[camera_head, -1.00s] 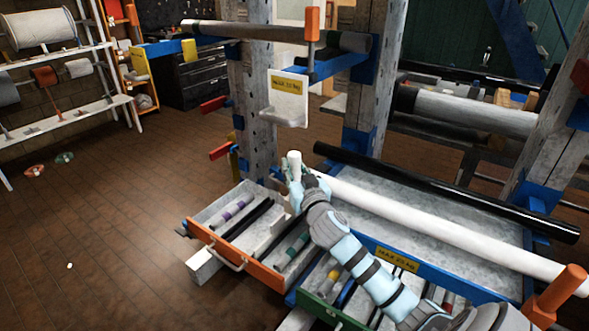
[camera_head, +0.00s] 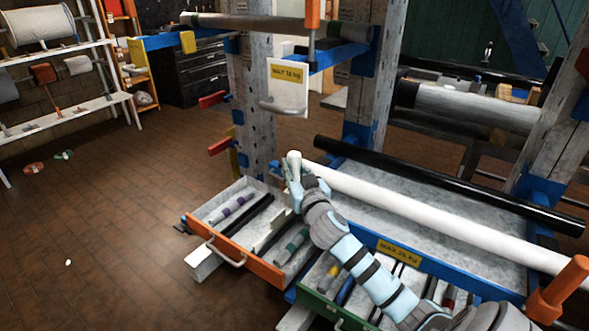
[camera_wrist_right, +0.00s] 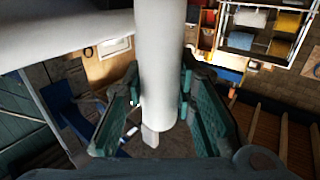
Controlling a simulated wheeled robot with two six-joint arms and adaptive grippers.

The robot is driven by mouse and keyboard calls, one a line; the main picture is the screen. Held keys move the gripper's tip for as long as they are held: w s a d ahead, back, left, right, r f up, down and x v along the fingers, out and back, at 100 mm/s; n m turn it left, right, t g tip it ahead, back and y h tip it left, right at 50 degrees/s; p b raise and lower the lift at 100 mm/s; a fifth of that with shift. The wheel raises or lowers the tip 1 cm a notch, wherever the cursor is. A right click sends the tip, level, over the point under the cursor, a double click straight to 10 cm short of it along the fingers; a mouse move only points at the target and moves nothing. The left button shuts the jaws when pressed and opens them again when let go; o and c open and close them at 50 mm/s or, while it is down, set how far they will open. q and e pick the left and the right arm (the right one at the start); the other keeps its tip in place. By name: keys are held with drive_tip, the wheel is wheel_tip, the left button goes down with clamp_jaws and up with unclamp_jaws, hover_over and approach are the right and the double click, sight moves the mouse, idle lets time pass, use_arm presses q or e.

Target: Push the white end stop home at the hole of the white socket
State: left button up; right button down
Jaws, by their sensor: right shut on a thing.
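The white end stop (camera_head: 294,156) is a short white cylinder held upright in my right gripper (camera_head: 294,178). In the right wrist view the end stop (camera_wrist_right: 160,60) runs between the two dark green fingers (camera_wrist_right: 158,118), which are closed around it. A small pale square tip (camera_wrist_right: 150,137) shows beyond its lower end and appears free. My left gripper is not in view.
The long white tube (camera_head: 430,217) and a black tube (camera_head: 450,185) lie across the rack. The open drawer (camera_head: 232,250) holds several short rods. A white sign plate (camera_head: 287,88) hangs above the gripper. Open floor (camera_head: 110,220) lies to the left.

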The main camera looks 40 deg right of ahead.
drive_tip(key=c, duration=1.2)
unclamp_jaws()
drive_tip(key=shift+c, duration=0.2)
drive_tip(key=shift+s, duration=0.1)
drive_tip(key=v, duration=1.2)
